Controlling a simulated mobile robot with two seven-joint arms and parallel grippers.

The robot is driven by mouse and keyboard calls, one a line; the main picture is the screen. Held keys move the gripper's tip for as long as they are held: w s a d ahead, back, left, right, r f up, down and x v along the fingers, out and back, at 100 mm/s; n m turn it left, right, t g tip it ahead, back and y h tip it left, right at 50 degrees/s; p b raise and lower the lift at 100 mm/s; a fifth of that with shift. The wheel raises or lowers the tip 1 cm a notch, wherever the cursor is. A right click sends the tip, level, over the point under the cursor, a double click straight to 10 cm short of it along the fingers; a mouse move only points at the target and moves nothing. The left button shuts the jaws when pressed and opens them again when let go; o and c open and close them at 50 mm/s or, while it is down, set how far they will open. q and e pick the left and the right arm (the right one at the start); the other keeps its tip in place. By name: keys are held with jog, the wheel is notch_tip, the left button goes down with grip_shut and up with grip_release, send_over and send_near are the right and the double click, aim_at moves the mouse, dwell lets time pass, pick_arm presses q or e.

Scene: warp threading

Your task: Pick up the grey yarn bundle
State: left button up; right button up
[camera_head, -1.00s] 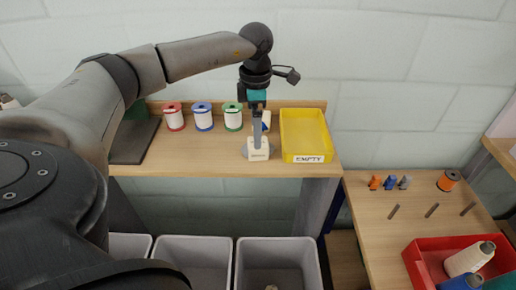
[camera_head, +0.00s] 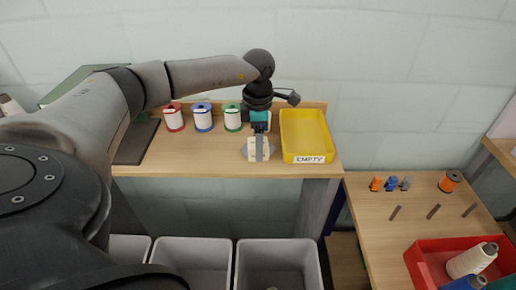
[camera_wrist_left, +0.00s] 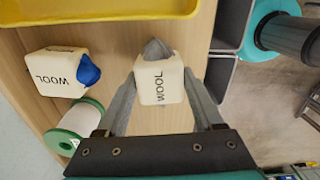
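The grey yarn bundle (camera_wrist_left: 157,50) pokes out of a small cream block marked WOOL (camera_wrist_left: 160,82). The block appears to rest on the shelf. The far finger is hidden in the head view. My right gripper is not in view.
A yellow tray (camera_head: 283,145) marked EMPTY stands just right. A second WOOL block (camera_wrist_left: 58,75) with blue yarn (camera_wrist_left: 88,72) is close behind. Red (camera_head: 174,118), blue (camera_head: 203,117) and green (camera_head: 233,118) spools stand to the left. Grey bins (camera_head: 238,258) are below the front edge.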

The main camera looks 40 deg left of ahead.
pick_arm(q)
jog(key=c, duration=0.9)
jog(key=shift+o, duration=0.2)
jog(key=shift+r, duration=0.1)
